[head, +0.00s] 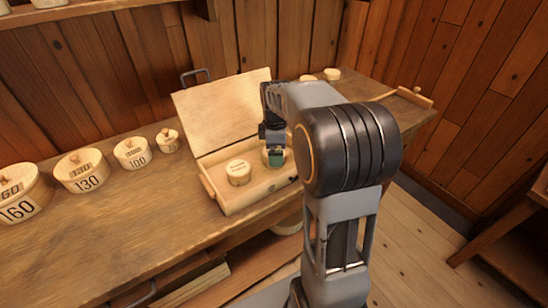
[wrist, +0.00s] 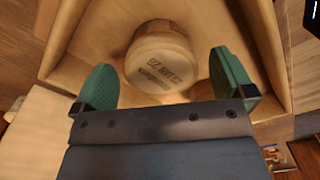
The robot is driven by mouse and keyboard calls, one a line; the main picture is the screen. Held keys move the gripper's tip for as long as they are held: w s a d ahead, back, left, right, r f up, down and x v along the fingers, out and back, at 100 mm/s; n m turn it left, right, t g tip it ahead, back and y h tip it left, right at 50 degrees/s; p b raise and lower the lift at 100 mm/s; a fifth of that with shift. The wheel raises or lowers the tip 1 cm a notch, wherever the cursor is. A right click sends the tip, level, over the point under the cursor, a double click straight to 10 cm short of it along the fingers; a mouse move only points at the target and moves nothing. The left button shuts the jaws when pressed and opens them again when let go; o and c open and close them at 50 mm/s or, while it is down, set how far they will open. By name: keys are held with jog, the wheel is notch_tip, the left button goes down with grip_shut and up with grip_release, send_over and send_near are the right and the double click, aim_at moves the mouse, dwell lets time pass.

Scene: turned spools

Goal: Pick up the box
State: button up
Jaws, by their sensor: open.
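A round pale wooden box (wrist: 160,62) with dark, upside-down lettering on its lid shows in the wrist view, inside a wooden case. My gripper (wrist: 162,76) is open, with one green finger on each side of this box and visible gaps to both. In the head view my gripper (head: 275,157) is low over the right part of the open wooden case (head: 232,204) and hides most of the box there. Another round lidded box (head: 238,172) stands in the left part of the case.
The case's raised lid (head: 225,105) leans back behind my gripper. Numbered round boxes stand in a row on the bench to the left, including those marked 160 (head: 20,195) and 130 (head: 82,172). Small pale round pieces (head: 332,74) lie at the back right.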

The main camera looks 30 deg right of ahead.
jog(key=shift+f, duration=1.15)
jog(key=c, duration=0.9)
